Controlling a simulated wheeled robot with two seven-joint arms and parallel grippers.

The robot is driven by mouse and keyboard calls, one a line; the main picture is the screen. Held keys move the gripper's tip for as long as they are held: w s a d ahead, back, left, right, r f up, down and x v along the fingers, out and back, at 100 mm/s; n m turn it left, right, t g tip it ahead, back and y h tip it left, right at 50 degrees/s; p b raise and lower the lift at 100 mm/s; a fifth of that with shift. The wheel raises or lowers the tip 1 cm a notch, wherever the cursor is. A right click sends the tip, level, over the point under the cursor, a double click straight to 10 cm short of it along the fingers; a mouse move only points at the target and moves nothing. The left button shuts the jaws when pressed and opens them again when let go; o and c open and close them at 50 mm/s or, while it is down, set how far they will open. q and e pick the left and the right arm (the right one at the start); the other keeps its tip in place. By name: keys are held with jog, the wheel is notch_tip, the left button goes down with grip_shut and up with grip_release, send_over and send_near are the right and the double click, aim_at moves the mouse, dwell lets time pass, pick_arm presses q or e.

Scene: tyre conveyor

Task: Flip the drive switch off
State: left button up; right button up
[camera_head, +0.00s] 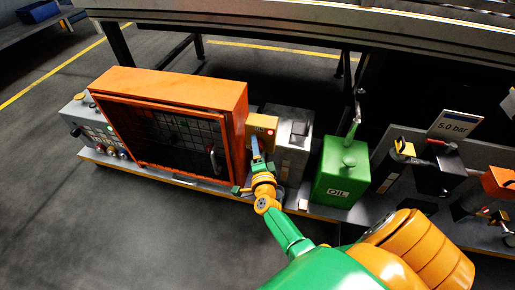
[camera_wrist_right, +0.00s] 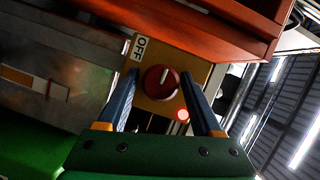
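The drive switch is a round red knob (camera_wrist_right: 152,84) on a yellow-orange box, with a white "OFF" label (camera_wrist_right: 140,46) beside it. The knob's pale mark points up in the right wrist view, not straight at the label. A small red lamp (camera_wrist_right: 183,115) glows on the box. In the head view the box (camera_head: 262,121) stands just right of the orange cabinet. My right gripper (camera_head: 256,143) reaches its front. Its blue fingers stand apart on either side of the knob, with visible gaps. The knob is hidden in the head view. My left gripper is not in view.
The orange cabinet (camera_head: 170,86) is close on the left, with a grey button panel (camera_head: 84,112) beyond it. A grey metal box (camera_head: 293,132) and a green oil can (camera_head: 338,178) stand close on the right. The floor in front is clear.

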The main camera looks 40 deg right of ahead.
jog(key=shift+o, duration=0.5)
jog(key=shift+s, duration=0.1)
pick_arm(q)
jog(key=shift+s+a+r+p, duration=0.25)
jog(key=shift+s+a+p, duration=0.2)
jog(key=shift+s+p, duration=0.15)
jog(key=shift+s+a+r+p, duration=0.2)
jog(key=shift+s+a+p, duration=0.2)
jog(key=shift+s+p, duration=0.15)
pick_arm(e)
jog(key=v, duration=0.6)
jog(key=shift+s+a, duration=0.25)
jog(key=shift+s, duration=0.1)
